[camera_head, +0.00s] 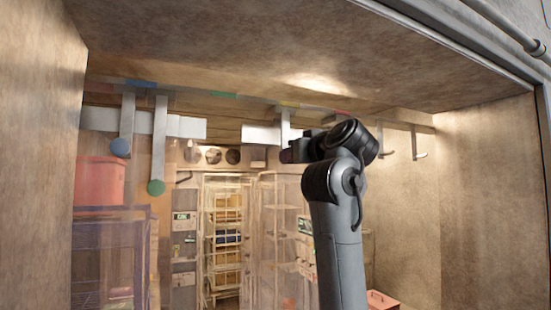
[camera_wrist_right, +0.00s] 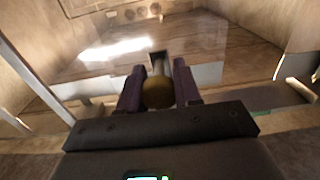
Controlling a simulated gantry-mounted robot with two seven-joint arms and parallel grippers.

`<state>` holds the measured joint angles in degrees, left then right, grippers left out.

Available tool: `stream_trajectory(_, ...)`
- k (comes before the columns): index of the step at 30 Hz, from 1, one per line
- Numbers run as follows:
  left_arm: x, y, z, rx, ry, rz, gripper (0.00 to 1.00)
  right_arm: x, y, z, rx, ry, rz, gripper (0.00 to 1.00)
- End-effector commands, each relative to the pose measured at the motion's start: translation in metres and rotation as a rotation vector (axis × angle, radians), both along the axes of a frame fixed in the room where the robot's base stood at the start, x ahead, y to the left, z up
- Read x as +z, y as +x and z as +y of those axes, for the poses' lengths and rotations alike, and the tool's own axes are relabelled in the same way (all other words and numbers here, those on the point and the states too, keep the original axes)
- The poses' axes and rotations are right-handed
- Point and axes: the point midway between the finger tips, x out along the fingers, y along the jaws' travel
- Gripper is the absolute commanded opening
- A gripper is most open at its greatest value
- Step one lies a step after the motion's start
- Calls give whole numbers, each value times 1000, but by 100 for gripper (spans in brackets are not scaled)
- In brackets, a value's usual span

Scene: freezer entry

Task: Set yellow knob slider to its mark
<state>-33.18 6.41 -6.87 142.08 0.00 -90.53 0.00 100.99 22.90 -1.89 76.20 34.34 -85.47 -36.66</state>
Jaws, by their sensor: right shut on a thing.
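My right gripper (camera_head: 287,152) is raised under the overhead rail, its fingers partly hidden by my wrist. In the right wrist view the right gripper (camera_wrist_right: 158,90) is shut on the yellow knob (camera_wrist_right: 158,93), which sits between the two dark fingers. The yellow knob is hidden in the head view, but its pale hanging bar (camera_head: 285,122) shows above the gripper. A yellow mark (camera_head: 288,104) on the rail lies at about the top of that bar. Exact alignment is too small to tell. My left gripper is not in view.
A blue knob (camera_head: 120,147) and a green knob (camera_head: 156,187) hang on bars at the left. The rail also has blue (camera_head: 140,83), green (camera_head: 223,94) and red (camera_head: 342,112) marks. Hooks (camera_head: 415,145) hang at right. Translucent panels and shelves stand behind.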

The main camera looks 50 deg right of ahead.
Motion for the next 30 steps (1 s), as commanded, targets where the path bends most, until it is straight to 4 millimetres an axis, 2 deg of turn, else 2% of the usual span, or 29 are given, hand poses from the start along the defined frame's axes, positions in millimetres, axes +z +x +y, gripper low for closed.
stream_trajectory(6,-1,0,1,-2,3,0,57,1,-8,-15,-2,0,-3,0)
stream_trajectory(16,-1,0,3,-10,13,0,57,2,-8,-16,-2,-1,-4,0)
stream_trajectory(17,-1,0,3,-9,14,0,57,2,-8,-16,-2,-1,-4,35)
stream_trajectory(21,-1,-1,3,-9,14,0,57,1,-8,-16,-2,0,-3,56)
stream_trajectory(30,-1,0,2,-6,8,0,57,1,-8,-15,-1,0,-1,58)
